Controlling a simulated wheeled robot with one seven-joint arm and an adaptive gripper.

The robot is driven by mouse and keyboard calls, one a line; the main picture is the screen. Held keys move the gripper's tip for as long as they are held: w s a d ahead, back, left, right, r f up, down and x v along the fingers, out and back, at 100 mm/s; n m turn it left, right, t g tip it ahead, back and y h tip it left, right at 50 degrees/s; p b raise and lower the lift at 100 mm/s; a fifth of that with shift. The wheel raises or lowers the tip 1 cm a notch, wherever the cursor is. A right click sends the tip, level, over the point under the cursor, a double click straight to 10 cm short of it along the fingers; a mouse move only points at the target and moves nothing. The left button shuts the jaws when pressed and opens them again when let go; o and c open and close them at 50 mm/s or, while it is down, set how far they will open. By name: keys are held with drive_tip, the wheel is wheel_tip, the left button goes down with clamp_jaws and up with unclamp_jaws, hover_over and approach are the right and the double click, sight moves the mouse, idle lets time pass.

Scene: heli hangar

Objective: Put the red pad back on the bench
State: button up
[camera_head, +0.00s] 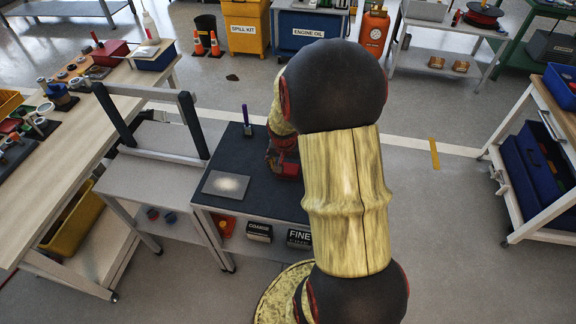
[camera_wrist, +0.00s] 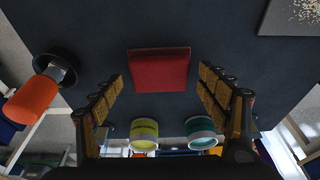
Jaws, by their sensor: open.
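The red pad (camera_wrist: 160,70) is a red block lying on a dark top in the wrist view. My gripper (camera_wrist: 162,75) is open and empty, with its two padded fingers on either side of the pad in the picture. I cannot tell whether the fingertips are level with it, and no contact shows. In the head view the dark-topped bench (camera_head: 222,209) stands left of my arm. My arm hides part of its right side.
A grey plate with pale dust (camera_head: 226,187) lies on the dark top. A small upright purple-handled item (camera_head: 246,122) stands behind it. An orange cylinder (camera_wrist: 30,100) is left in the wrist view. A metal frame (camera_head: 155,156) stands left. Boxes marked COARSE (camera_head: 259,232) and FINE sit below.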

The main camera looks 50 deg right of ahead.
drive_tip(key=p+v, duration=0.4)
drive_tip(key=v, duration=0.8)
drive_tip(key=s+a+r+n+t+y, duration=0.15)
drive_tip(key=a+r+n, duration=0.25)
drive_tip(key=a+r, duration=0.55)
drive_tip(key=a+r+n+t, duration=0.2)
drive_tip(key=a+r+n, duration=0.4)
drive_tip(key=a, duration=0.7)
drive_tip(key=s+a+r+n+y, duration=0.1)
drive_tip(key=s+a+r+n, duration=0.1)
drive_tip(key=s+a, duration=0.4)
drive_tip(key=shift+a+r+n, duration=0.3)
drive_tip(key=shift+a+r, duration=0.2)
drive_tip(key=shift+r, duration=0.3)
drive_tip(key=shift+t, duration=0.25)
drive_tip(key=shift+c, duration=0.3)
